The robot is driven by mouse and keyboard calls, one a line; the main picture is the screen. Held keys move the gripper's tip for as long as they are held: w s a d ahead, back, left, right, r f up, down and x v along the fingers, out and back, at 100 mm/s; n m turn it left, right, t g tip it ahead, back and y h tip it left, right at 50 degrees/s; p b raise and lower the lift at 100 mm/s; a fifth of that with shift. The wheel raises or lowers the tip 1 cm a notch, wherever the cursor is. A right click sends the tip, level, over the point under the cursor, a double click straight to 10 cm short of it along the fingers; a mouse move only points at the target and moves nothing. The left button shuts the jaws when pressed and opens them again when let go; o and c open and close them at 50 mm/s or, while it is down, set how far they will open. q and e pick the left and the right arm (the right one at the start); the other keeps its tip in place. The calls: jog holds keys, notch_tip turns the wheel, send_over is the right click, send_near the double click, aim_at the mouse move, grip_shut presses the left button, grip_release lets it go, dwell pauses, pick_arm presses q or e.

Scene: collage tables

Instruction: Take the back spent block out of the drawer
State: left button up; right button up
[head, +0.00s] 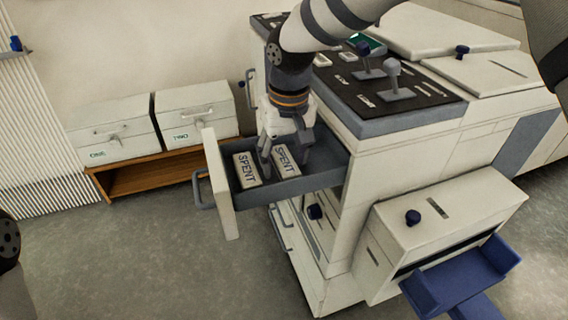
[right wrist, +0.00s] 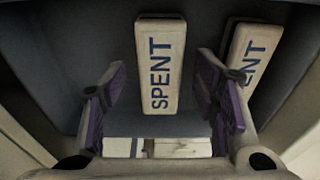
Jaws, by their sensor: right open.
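Two cream blocks marked SPENT lie side by side in the open drawer (head: 325,161). In the head view, one block (head: 286,167) is on the right, nearer the cabinet; the other (head: 247,170) is nearer the drawer's front panel. My right gripper (head: 284,158) points down into the drawer, open, over the right block. In the right wrist view, my right gripper (right wrist: 163,92) has its purple-padded fingers apart on either side of one block (right wrist: 160,75), with no clear contact. The other block (right wrist: 255,65) lies beyond the right finger, partly hidden by it.
The drawer's front panel (head: 219,185) and side walls stand close around the gripper. The white machine (head: 380,165) rises to the right, with levers on its dark top panel (head: 375,85). Two white boxes (head: 113,130) (head: 196,115) stand on a wooden shelf (head: 150,178) at left. Floor in front is clear.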

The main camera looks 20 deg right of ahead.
jog(key=c, duration=1)
jog(key=shift+c, duration=0.2)
